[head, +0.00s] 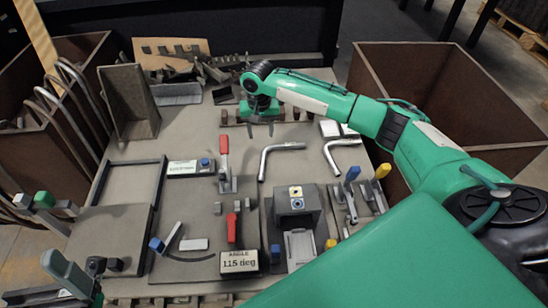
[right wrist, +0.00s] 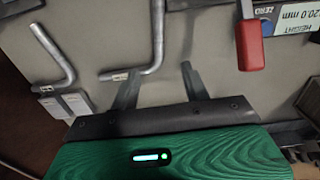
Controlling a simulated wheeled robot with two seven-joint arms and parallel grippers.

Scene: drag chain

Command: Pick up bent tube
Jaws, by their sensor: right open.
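A grey bent tube (head: 267,160) lies on the worktable left of a second, similar bent tube (head: 332,155). My right gripper (head: 262,116) is just beyond the first tube, above the far part of the table. In the right wrist view its fingers (right wrist: 160,72) are apart with nothing held. The second tube (right wrist: 55,55) shows at left in that view. I cannot make out my left gripper.
A red-handled clamp (head: 224,150) stands left of the first tube. A grey block fixture (head: 297,203) and blue and yellow handles (head: 382,171) are nearer. Brown crates (head: 440,50) flank the table. Metal parts clutter the far edge.

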